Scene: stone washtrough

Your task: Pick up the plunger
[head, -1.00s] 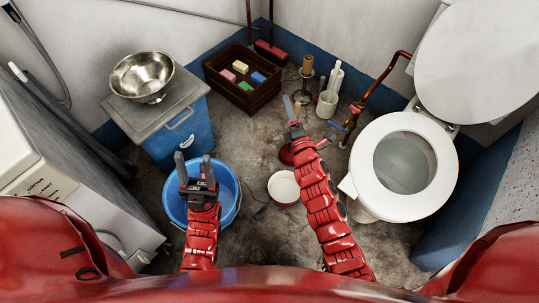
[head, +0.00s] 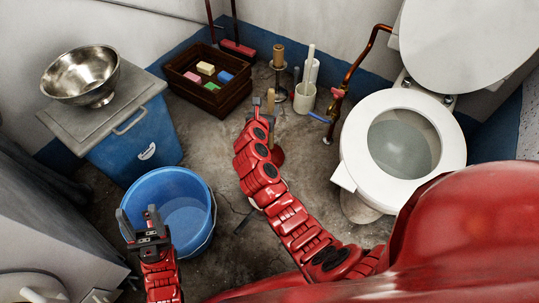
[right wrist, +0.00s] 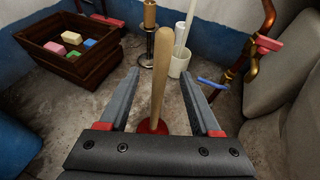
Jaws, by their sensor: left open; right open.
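The plunger has a pale wooden handle (right wrist: 157,80) and a red cup (right wrist: 152,127). It stands upright on the floor in the right wrist view, with its handle in the gap between the fingers of my open right gripper (head: 263,108). The fingers are apart from the handle on both sides. In the head view the plunger's handle (head: 270,101) shows just past the right gripper, and its red cup (head: 278,156) is partly hidden by my right arm. My left gripper (head: 138,217) is open and empty, over the left edge of the blue bucket (head: 205,240).
The toilet (head: 445,175) stands to the right. Behind the plunger are a candle holder (head: 278,75), a white brush holder (head: 304,98) and a red-handled pipe (head: 347,75). A wooden crate (head: 207,100) with coloured blocks stands back left. A blue bin (head: 140,145) carries a metal bowl (head: 82,75).

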